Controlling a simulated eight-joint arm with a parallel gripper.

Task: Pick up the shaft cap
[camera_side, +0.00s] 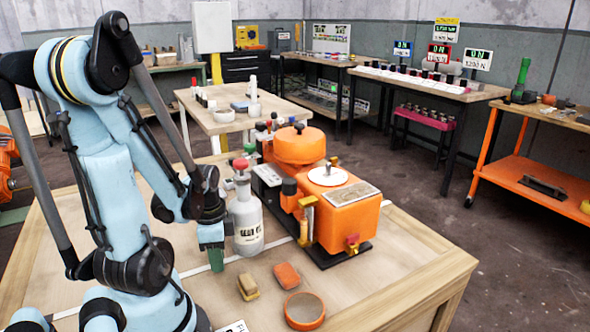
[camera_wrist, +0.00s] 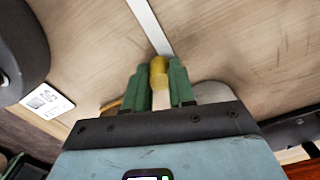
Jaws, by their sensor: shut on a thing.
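A yellow cylindrical piece, which looks like the shaft cap (camera_wrist: 159,70), sits between the two green fingers of my gripper (camera_wrist: 161,80) in the wrist view. The fingers are shut on its sides, and its far end sticks out a little past them. In the side view my gripper (camera_side: 214,262) points down over the wooden table, left of the grey bottle, and the cap cannot be made out there. How high the cap is above the table is hard to tell.
An oil bottle (camera_side: 246,222) with a red top stands close right of my gripper. The orange machine (camera_side: 345,215) stands beyond it. A tan block (camera_side: 248,287), an orange block (camera_side: 287,275) and a round orange dish (camera_side: 304,310) lie at the front. A white card (camera_wrist: 47,103) lies left.

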